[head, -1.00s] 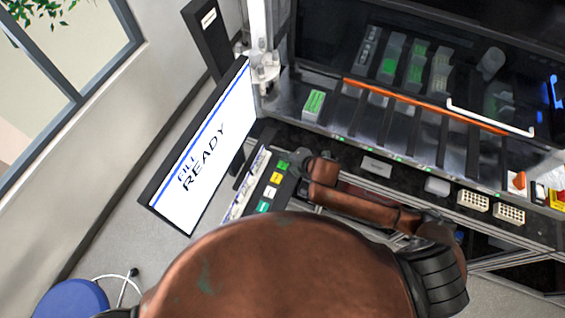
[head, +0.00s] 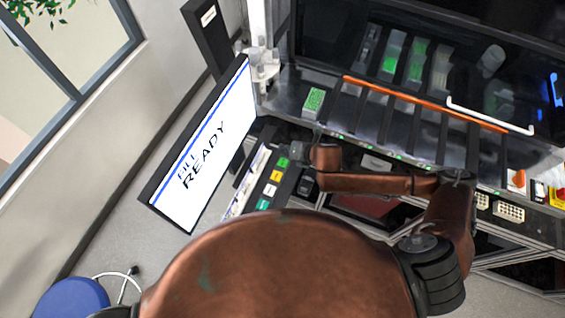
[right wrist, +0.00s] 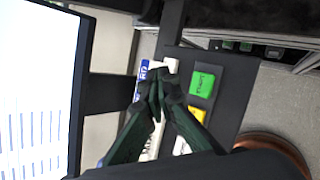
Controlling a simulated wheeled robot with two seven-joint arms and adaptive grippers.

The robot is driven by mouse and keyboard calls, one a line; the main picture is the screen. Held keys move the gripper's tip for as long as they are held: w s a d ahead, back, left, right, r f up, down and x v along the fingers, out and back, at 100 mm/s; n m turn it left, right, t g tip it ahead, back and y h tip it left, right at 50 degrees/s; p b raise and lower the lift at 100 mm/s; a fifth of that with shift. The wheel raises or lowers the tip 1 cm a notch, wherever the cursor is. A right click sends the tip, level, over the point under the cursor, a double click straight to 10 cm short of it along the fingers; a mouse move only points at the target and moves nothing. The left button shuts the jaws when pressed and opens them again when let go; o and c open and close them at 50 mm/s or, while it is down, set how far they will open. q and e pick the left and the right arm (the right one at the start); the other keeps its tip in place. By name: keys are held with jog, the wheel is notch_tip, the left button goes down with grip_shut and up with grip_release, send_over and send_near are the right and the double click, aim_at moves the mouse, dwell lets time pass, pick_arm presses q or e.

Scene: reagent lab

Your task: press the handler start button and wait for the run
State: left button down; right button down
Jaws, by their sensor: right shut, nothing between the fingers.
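The button panel (head: 285,190) is a dark strip beside the monitor, with a green button (head: 283,162) at its far end and yellow, white and teal buttons below. In the right wrist view the green button (right wrist: 203,84) carries a dark label that looks like START. My right gripper (right wrist: 158,78) is shut and empty. Its fingertips appear left of the green button in that view, over the panel's edge, not over the button. The height gap cannot be judged. My left gripper is not in view.
The liquid handler deck (head: 345,110) holds several racks behind an orange bar (head: 425,104). A red-and-yellow button (head: 557,197) sits at its far right. White well racks (head: 509,211) are along the front. A blue stool (head: 72,299) stands at lower left.

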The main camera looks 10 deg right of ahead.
jog(key=b, duration=0.7)
send_over(284, 163)
notch_tip(284, 163, down, 6)
jog(key=shift+d+f, duration=0.1)
jog(key=shift+f, duration=1)
jog(key=shift+f, duration=0.1)
jog(key=shift+f, duration=0.3)
